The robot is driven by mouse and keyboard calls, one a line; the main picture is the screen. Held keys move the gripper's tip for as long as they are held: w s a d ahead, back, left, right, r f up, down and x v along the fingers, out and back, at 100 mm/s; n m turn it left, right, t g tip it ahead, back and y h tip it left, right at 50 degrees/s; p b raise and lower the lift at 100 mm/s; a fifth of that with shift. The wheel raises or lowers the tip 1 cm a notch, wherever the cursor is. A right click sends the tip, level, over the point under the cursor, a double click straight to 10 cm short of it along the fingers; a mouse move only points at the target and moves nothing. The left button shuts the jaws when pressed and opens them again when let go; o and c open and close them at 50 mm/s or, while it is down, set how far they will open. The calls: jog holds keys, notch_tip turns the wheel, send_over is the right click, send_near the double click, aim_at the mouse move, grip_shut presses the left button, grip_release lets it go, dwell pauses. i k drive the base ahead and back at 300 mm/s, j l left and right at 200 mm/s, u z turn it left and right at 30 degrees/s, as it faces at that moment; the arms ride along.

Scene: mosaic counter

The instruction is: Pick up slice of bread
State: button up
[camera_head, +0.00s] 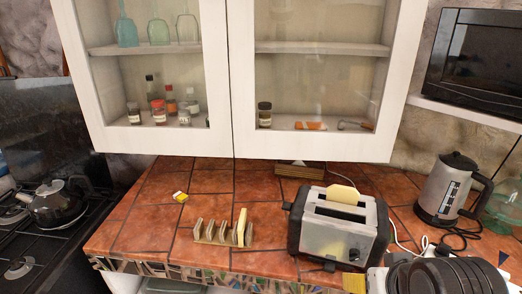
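A pale yellow slice of bread (343,194) sticks up out of the rear slot of the silver and black toaster (335,238) on the counter. Another pale slice (241,227) stands upright at the right end of a small toast rack (214,235), left of the toaster. The lower part of the slice in the toaster is hidden inside the slot. My gripper cannot be made out. Only black and white parts that look like my arm show at the bottom right, in front of the toaster's right side.
A kettle (450,188) with a cord stands right of the toaster. Glass-door wall cabinets (232,80) overhang the counter. A small yellow and white item (180,197) lies at the back left. The tiled counter (145,232) is clear left of the rack. A stove with a dark kettle (55,204) is far left.

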aim_at(243, 226)
jog(key=i+u, duration=0.15)
jog(key=u, duration=0.35)
jog(key=i+l+u, duration=0.1)
jog(key=u, duration=0.35)
jog(key=z, duration=0.85)
jog(key=u, duration=0.9)
jog(key=i+j+u, duration=0.1)
jog(key=i+j, duration=0.3)
jog(key=i, duration=0.1)
